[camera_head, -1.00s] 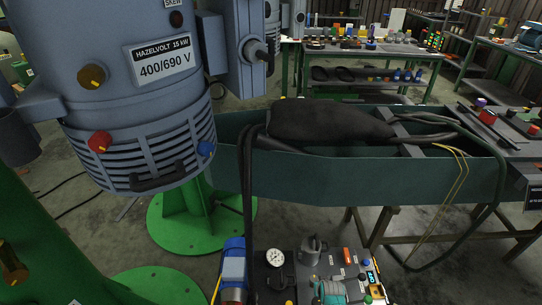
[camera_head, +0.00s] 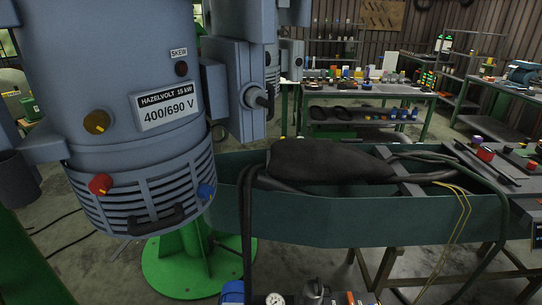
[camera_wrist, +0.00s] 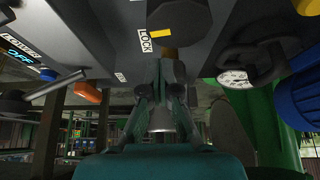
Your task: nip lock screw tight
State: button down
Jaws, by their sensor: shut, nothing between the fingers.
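In the wrist view, a dark knob (camera_wrist: 180,20) with a yellow mark sits at the top beside a white label reading LOCK (camera_wrist: 146,42). This is the lock screw as far as I can tell. My gripper (camera_wrist: 172,66) points up at it, with its fingertips together just below the knob. The fingers look shut and empty; whether the tips touch the knob cannot be told. In the head view my gripper is not visible, and the panel with the gauge (camera_head: 275,299) is mostly cut off at the bottom edge.
The wrist view shows a gauge (camera_wrist: 234,78), a dark curved handle (camera_wrist: 268,55), a blue ribbed part (camera_wrist: 300,98) and an orange button (camera_wrist: 88,94) close around. In the head view, a grey motor housing (camera_head: 130,150) stands left and a green trough (camera_head: 330,220) crosses the middle.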

jog(key=shift+a, duration=0.7)
jog(key=shift+w+a+r, duration=0.1)
jog(key=shift+w+a, duration=0.05)
jog(key=shift+a, duration=0.45)
dwell(0.4)
jog(key=shift+s+a, duration=0.15)
jog(key=shift+s, duration=0.25)
notch_tip(320, 180, up, 6)
jog(key=shift+s+f, duration=0.1)
dwell(0.5)
jog(key=shift+w+d+f, duration=0.1)
jog(key=shift+d+f, duration=0.4)
jog(key=shift+f, duration=0.5)
jog(key=shift+w+d+f, duration=0.1)
jog(key=shift+d+f, duration=0.4)
jog(key=shift+f, duration=0.45)
jog(key=shift+w+d+f, duration=0.1)
jog(key=shift+d+f, duration=0.4)
jog(key=shift+f, duration=0.5)
